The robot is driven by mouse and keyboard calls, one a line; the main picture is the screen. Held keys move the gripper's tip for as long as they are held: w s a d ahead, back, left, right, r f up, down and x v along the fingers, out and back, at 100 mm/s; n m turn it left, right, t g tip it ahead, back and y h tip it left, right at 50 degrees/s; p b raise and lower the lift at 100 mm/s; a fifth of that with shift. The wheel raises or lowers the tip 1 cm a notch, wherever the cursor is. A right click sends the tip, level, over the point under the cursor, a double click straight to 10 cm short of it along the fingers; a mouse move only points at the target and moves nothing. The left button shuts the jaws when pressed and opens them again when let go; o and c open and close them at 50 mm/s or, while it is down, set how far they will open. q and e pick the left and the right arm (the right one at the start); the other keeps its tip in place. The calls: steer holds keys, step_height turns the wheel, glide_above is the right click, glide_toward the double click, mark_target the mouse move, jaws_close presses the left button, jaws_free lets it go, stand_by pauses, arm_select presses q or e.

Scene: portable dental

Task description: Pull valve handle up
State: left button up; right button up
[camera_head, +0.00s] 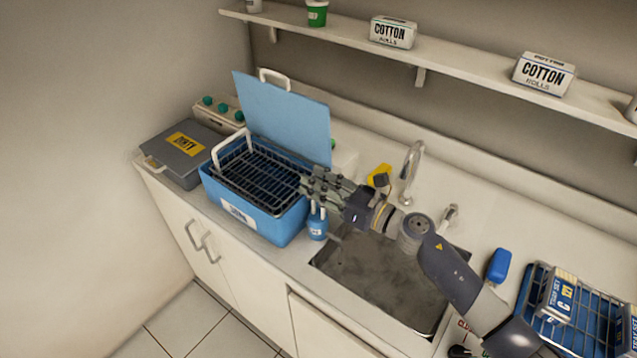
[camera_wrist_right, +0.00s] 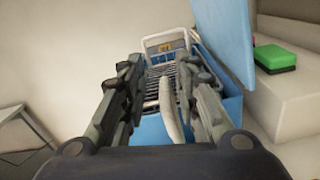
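A small metal valve handle (camera_head: 449,215) stands beside the curved silver faucet (camera_head: 411,172), behind the sink (camera_head: 385,283). My right gripper (camera_head: 306,186) is left of the faucet and the handle, over the right end of the blue bin (camera_head: 270,222). In the right wrist view my right gripper (camera_wrist_right: 165,80) has its fingers spread. A white curved bar (camera_wrist_right: 169,112) shows between them, with a gap visible beside it. I cannot tell whether a finger touches it. My left gripper is not in view.
The bin holds a black wire rack (camera_head: 262,172) and has a raised blue lid (camera_head: 283,115). A grey box labelled DIRTY (camera_head: 172,160) is at left. A blue bottle (camera_head: 317,224) stands by the sink. A blue wire basket (camera_head: 590,322) is at right. A shelf (camera_head: 470,68) runs above.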

steer(key=shift+d+f, duration=0.1)
steer(key=shift+d, duration=0.15)
steer(key=v, duration=1.1)
steer(key=shift+s+d, duration=0.15)
steer(key=shift+s, duration=0.2)
